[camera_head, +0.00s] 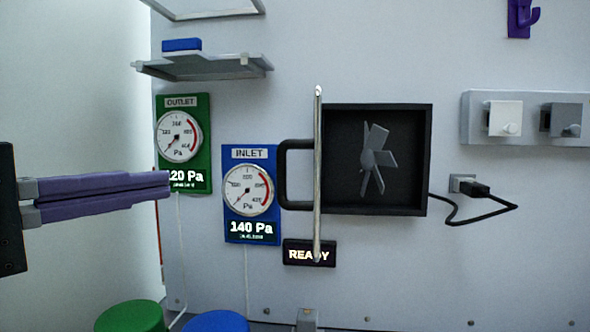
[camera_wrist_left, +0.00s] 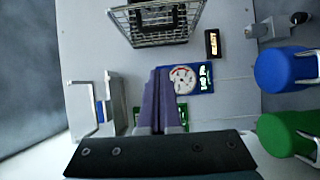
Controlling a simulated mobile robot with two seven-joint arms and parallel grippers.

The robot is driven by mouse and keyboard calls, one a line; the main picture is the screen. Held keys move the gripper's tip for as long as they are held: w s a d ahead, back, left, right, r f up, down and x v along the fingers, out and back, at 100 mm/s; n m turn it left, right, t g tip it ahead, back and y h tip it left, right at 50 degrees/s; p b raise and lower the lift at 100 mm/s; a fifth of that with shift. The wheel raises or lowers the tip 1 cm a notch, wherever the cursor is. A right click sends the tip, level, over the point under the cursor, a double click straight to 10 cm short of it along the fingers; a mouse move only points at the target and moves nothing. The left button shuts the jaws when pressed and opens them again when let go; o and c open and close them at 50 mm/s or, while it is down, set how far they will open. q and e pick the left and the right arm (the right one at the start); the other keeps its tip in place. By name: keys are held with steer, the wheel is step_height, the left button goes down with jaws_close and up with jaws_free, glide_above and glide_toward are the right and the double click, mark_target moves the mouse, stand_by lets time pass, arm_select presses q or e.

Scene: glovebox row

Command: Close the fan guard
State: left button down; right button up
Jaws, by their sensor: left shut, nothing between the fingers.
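The fan housing (camera_head: 425,160) is an open black box on the wall, with a grey fan (camera_head: 375,160) inside. The fan guard (camera_head: 318,120) stands open at the housing's left side, seen nearly edge-on as an upright metal bar. Its black handle (camera_head: 283,175) points left. In the left wrist view the guard (camera_wrist_left: 165,40) shows as a wire grid at the top. My left gripper (camera_head: 170,185) is shut and empty, with purple fingers in front of the green outlet gauge, left of the handle and apart from it. It also shows in the left wrist view (camera_wrist_left: 160,72). My right gripper is out of view.
The green outlet gauge (camera_head: 203,130) and blue inlet gauge (camera_head: 235,155) hang left of the guard. A READY display (camera_head: 327,256) sits below it. A shelf (camera_head: 205,70) is above left. A plugged cable (camera_head: 475,188) is right. Green (camera_head: 130,317) and blue (camera_head: 215,322) round-topped objects are below.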

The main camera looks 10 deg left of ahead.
arm_select(q)
steer(key=w+d+p, duration=0.2)
steer(key=w+d, duration=0.5)
steer(key=shift+w+d+f+p, duration=0.15)
steer(key=shift+w+d+p, duration=0.15)
